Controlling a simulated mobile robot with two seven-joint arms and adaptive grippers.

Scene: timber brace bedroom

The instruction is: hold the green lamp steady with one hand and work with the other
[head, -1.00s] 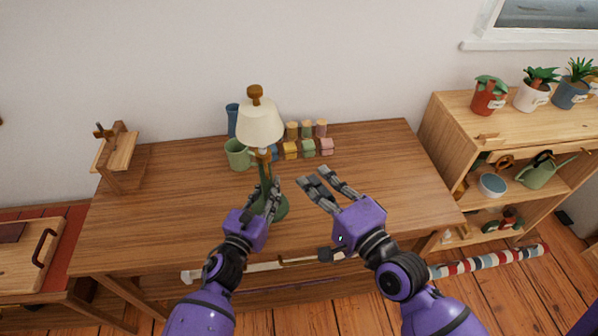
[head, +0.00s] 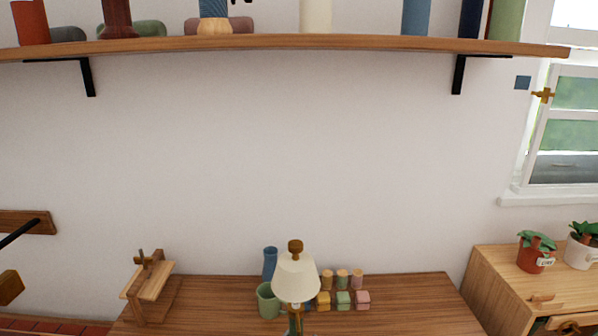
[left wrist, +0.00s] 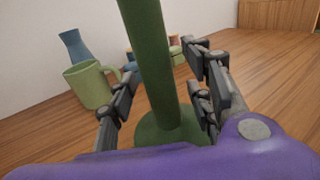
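The green lamp stands on the wooden desk (head: 400,318); the head view shows its cream shade (head: 296,281) with a brown knob on top and a bit of stem. In the left wrist view its green stem (left wrist: 152,60) rises from a round green base (left wrist: 165,135). My left gripper (left wrist: 163,72) is open, with dark fingers on both sides of the stem. A gap shows between the right-hand fingers and the stem; contact on the left is unclear. My right gripper is outside both current views.
Behind the lamp are a green mug (head: 267,302), a blue vase (head: 270,262) and several small coloured blocks (head: 343,299). A wooden stand (head: 150,287) is at the desk's left. A wall shelf (head: 300,43) hangs above. Potted plants (head: 535,253) stand at right.

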